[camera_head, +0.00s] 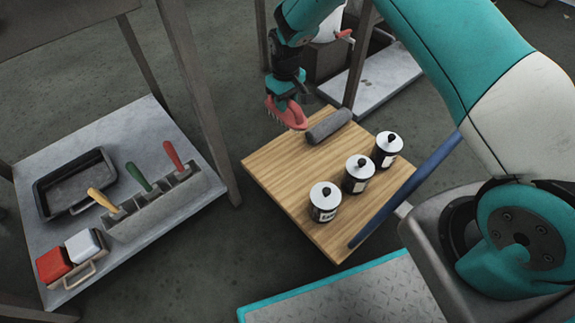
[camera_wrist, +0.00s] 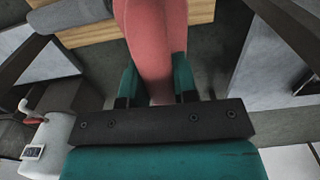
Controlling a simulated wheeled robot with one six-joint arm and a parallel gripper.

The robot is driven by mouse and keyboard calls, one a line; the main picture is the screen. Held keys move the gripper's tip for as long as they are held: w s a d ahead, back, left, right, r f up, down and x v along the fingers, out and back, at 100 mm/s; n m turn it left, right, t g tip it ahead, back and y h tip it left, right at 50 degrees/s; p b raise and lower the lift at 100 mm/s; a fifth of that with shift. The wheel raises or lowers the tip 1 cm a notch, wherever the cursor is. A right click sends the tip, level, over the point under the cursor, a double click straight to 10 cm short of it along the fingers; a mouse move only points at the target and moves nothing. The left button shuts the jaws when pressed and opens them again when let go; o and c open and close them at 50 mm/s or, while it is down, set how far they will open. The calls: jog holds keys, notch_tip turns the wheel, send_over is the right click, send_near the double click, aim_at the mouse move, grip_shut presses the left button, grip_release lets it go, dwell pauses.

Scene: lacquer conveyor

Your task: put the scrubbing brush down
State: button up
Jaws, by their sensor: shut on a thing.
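The scrubbing brush (camera_head: 287,115) is pinkish red with bristles along one side. In the wrist view, the brush (camera_wrist: 158,45) stands between the two teal fingers (camera_wrist: 154,85) and runs up out of the picture. In the head view the brush overlaps the board's far edge. I cannot tell whether it touches the board.
A grey roller-shaped thing (camera_head: 329,126) lies on the board beside the brush. Three white lidded canisters (camera_head: 358,174) stand along its right side. The board's left and front part is bare. A lower shelf (camera_head: 75,160) at left holds a black tray (camera_head: 75,182) and a holder with coloured-handled tools.

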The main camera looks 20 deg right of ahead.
notch_tip(320, 180, down, 20)
jog(key=b, duration=0.8)
jog(key=shift+r, duration=0.15)
jog(key=shift+b, duration=0.3)
jog(key=shift+f, duration=0.2)
jog(key=o, duration=0.8)
jog(key=shift+o, duration=0.2)
jog(key=shift+r, duration=0.1)
